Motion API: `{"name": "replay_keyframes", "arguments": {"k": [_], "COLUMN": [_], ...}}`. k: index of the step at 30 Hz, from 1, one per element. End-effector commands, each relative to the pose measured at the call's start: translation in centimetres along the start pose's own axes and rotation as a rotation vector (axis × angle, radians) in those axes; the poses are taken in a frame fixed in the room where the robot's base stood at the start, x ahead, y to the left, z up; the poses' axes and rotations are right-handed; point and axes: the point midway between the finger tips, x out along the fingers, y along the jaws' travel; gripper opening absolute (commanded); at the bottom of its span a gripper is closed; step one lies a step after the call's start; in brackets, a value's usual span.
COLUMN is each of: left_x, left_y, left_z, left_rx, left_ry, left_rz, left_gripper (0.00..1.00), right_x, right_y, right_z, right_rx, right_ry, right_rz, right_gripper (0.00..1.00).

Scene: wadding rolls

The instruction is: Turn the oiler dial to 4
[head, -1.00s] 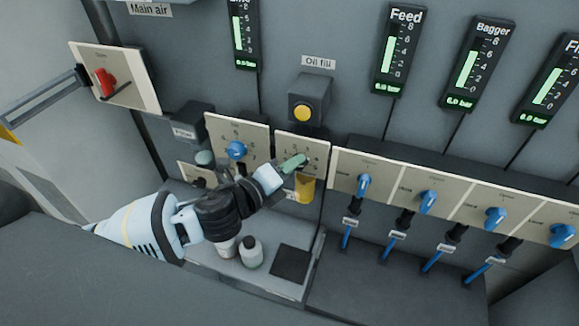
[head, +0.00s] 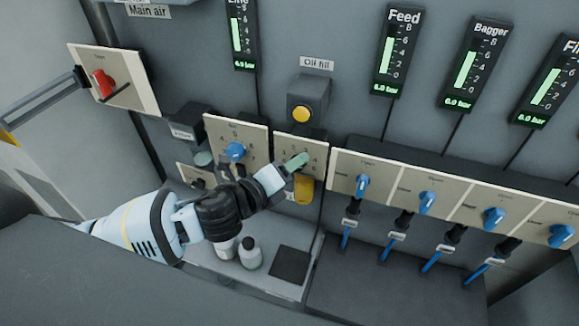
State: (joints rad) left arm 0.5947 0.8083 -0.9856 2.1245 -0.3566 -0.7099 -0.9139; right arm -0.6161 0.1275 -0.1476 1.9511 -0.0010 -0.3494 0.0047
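The oiler panel (head: 316,143) is a pale plate with printed numbers, left of the row of blue-handled panels. A green dial (head: 298,160) shows on it, tilted up to the right; the number it points at is too small to read. A yellow oil bowl (head: 303,188) hangs below, partly covered. My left arm reaches in from the lower left. My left gripper (head: 282,171) is at the dial's lower left side, touching or very close to it. Its fingertips are too small and covered to show whether they grip. My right gripper is not in view.
A panel with a round blue dial (head: 235,151) is just left. The oil fill box (head: 307,99) with a yellow button is above. A bottle (head: 250,253) and a dark square pad (head: 290,262) are on the ledge below. A red-handled panel (head: 103,82) is far left.

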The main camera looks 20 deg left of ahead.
Motion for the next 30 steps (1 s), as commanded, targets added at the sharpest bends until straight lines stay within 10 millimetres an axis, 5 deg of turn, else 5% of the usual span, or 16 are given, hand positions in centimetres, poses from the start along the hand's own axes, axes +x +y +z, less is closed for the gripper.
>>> {"name": "replay_keyframes", "arguments": {"k": [10,21,30], "left_x": [-0.8,-6.1,-7.8], "left_y": [0.2,0.2,0.0], "left_z": [0.0,-0.1,0.0], "left_rx": [0.000,0.000,0.000], "left_ry": [0.000,0.002,0.000], "left_rz": [0.004,0.004,0.000], "left_gripper": [0.50,0.50,0.50], "right_x": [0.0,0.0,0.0], "right_y": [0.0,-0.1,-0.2], "right_z": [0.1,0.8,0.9], "right_rx": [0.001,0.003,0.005], "right_ry": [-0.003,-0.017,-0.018], "right_rz": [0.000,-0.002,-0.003], "right_gripper": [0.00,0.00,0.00]}}
